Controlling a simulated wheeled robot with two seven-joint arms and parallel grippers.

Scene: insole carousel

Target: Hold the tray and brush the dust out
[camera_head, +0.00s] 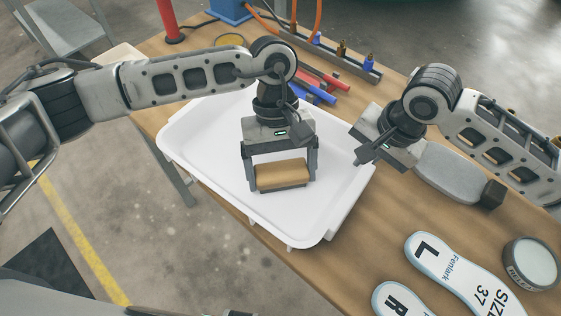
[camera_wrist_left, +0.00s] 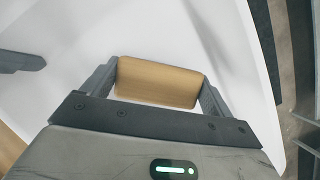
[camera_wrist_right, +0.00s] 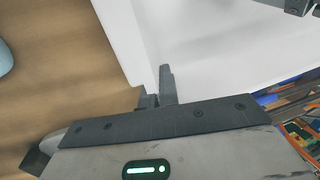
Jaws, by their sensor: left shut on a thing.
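The white tray (camera_head: 210,160) lies on the wooden table, and its near edge overhangs the table's front. My left gripper (camera_head: 282,180) is shut on a brush with a tan wooden block (camera_head: 283,174) and a dark underside, low over the tray's middle. The block also shows between the fingers in the left wrist view (camera_wrist_left: 158,82). My right gripper (camera_head: 362,158) is at the tray's right wall. In the right wrist view its fingers (camera_wrist_right: 158,95) are close together, with the tray wall (camera_wrist_right: 128,40) between them. No dust can be made out on the visible tray floor.
Two insoles, one marked L (camera_head: 440,260) and one marked R (camera_head: 395,300), lie at the front right near a round tin (camera_head: 531,264). A grey oval pad (camera_head: 450,175) lies beside my right gripper. Red and blue tools (camera_head: 318,90) lie behind the tray.

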